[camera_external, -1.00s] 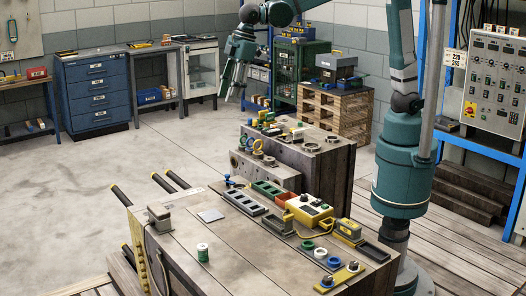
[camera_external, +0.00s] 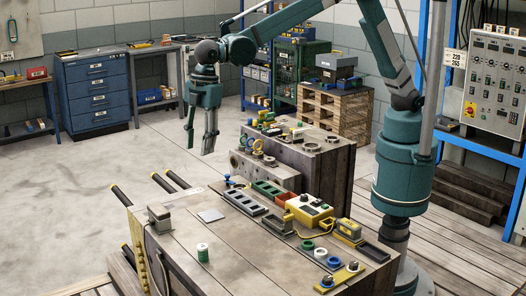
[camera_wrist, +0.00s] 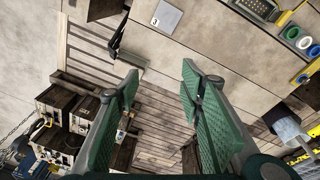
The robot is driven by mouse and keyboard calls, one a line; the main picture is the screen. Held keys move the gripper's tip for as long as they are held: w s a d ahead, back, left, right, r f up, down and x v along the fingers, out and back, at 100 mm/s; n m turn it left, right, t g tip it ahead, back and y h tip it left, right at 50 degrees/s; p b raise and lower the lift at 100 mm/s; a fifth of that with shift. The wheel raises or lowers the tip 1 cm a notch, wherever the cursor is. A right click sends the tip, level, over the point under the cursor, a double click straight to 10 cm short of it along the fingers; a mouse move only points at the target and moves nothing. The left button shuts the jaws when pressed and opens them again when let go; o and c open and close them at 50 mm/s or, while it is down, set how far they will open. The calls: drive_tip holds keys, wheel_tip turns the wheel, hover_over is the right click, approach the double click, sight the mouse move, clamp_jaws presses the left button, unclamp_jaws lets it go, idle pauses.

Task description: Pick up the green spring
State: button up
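My gripper (camera_external: 199,148) hangs with its fingers pointing down in the external view, above the floor beyond the workbench's left side. In the wrist view its two green fingers (camera_wrist: 158,82) are spread apart with nothing between them. I cannot tell for sure which thing is the green spring. A short green ring-like piece (camera_external: 307,246) stands on the near block beside a white and a blue one; it also shows at the upper right of the wrist view (camera_wrist: 291,33). A white-topped green cylinder (camera_external: 203,252) stands alone nearer the front. My gripper touches none of them.
A rear block (camera_external: 338,160) carries rings and small parts.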

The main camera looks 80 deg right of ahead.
drive_tip(key=s+a+f+n, duration=0.2)
drive_tip(key=a+f, duration=0.7)
drive_tip(key=a, duration=0.4)
drive_tip(key=n+g+h+p, duration=0.1)
drive_tip(key=n, duration=0.1)
hover_over(202, 246)
wheel_tip(202, 246, down, 8)
drive_tip(key=shift+f, duration=0.2)
drive_tip(key=shift+f, duration=1.3)
drive_tip(key=shift+f+b, duration=0.65)
drive_tip(key=shift+f, duration=1.95)
